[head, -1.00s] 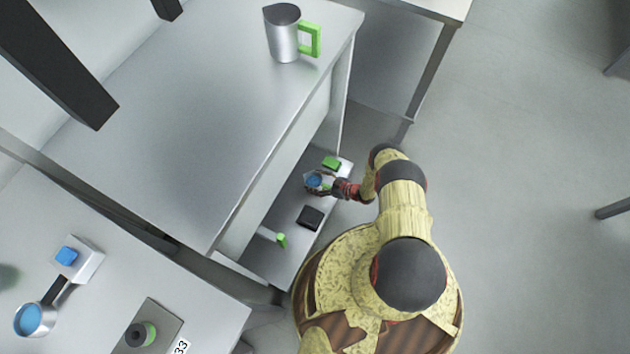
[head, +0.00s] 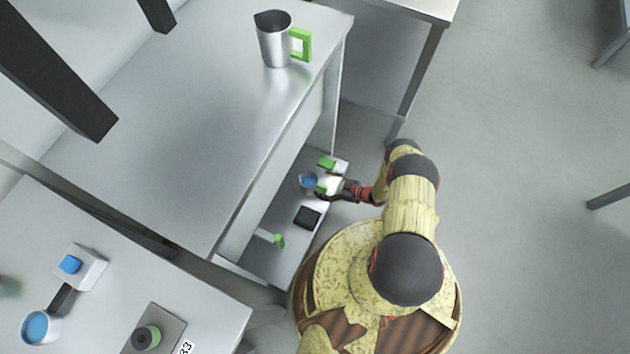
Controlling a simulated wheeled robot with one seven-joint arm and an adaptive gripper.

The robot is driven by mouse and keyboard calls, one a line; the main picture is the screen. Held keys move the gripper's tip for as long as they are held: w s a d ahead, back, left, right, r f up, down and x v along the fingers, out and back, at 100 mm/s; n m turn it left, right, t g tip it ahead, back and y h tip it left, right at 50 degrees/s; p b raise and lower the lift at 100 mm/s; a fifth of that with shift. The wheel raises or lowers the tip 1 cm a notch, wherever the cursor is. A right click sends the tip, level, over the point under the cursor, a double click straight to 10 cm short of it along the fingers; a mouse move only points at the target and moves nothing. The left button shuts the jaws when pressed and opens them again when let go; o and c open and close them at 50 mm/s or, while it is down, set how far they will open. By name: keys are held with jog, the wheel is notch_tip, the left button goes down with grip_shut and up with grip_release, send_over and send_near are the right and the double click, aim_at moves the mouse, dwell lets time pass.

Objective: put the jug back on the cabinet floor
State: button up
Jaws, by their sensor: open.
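A jug with blue contents (head: 308,181) stands on the cabinet floor (head: 285,255), in the low open bay under the counter. Its green handle (head: 321,187) faces my gripper. My gripper (head: 331,189) is open at the handle side of this jug; whether a finger still touches the handle is too small to tell. Another steel jug (head: 273,42) with a green handle and a dark inside stands upright on the counter top, far from my gripper.
A green-topped white box (head: 326,162) and a black square item (head: 307,217) are close by on the cabinet floor. A further green-ended handle (head: 279,241) shows near the front. The counter (head: 190,130) overhangs the bay. Open floor lies to the right.

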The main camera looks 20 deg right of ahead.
jog(key=shift+p+v, duration=0.35)
jog(key=shift+v, duration=1.85)
jog(key=shift+f, duration=0.1)
